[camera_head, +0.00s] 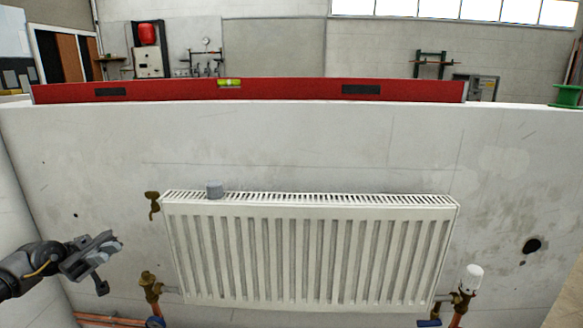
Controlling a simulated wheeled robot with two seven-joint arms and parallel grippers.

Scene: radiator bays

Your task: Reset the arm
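My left gripper (106,265) is at the lower left, in front of the wall and left of the radiator. Its fingers look spread apart, with nothing between them. It touches neither the radiator nor the valves. The white radiator (310,255) hangs on the wall in the middle. A small grey cap (215,189) stands on its top grille near the left end. My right gripper is not in view.
A brass fitting (153,204) is at the radiator's upper left. A brass valve (150,285) is below it, close to my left gripper. A white-headed valve (471,279) is at lower right. A red spirit level (250,91) lies along the wall top, with a green spool (568,96) at right.

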